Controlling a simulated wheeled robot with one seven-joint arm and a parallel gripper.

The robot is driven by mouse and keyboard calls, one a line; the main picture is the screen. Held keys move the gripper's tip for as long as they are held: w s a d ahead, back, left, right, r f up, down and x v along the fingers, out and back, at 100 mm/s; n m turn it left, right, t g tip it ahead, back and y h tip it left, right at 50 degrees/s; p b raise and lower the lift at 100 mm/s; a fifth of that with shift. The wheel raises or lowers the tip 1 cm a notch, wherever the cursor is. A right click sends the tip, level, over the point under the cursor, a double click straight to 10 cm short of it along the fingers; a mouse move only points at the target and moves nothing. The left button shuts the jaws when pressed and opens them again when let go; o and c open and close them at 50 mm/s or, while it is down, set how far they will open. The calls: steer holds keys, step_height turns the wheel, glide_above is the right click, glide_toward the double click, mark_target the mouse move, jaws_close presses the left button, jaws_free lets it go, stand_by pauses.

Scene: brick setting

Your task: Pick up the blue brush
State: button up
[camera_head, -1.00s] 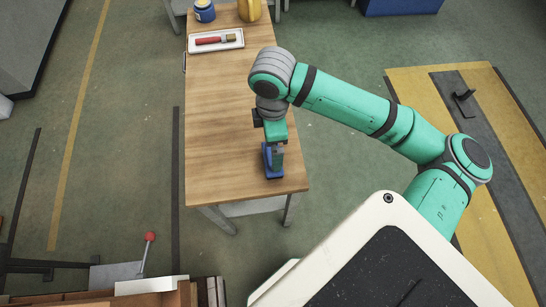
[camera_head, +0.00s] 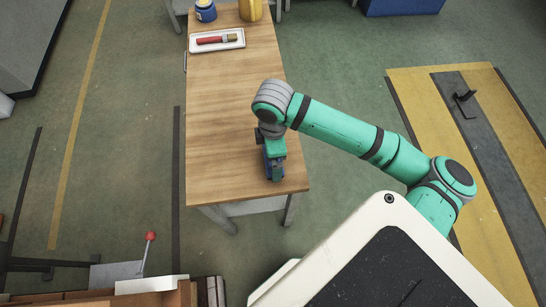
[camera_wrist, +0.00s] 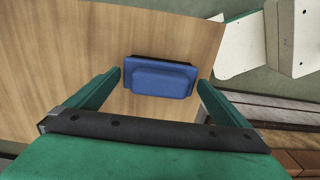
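The blue brush (camera_wrist: 160,78) lies on the wooden table near its front edge, a block with a raised blue top and a dark strip along its far side. In the head view the blue brush (camera_head: 274,172) is mostly hidden beneath my gripper (camera_head: 273,158). In the wrist view my gripper (camera_wrist: 161,80) is open, with one green finger on each side of the brush and small gaps showing between. I cannot tell whether the fingertips are level with the brush.
A white tray (camera_head: 240,43) with a red-handled paintbrush (camera_head: 214,40) lies at the far end of the wooden table (camera_head: 220,110). A blue jar (camera_head: 205,14) and a yellow container (camera_head: 250,12) stand behind it. The middle of the table is clear.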

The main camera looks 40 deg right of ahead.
steer(key=c, duration=0.8)
steer(key=shift+r, duration=0.15)
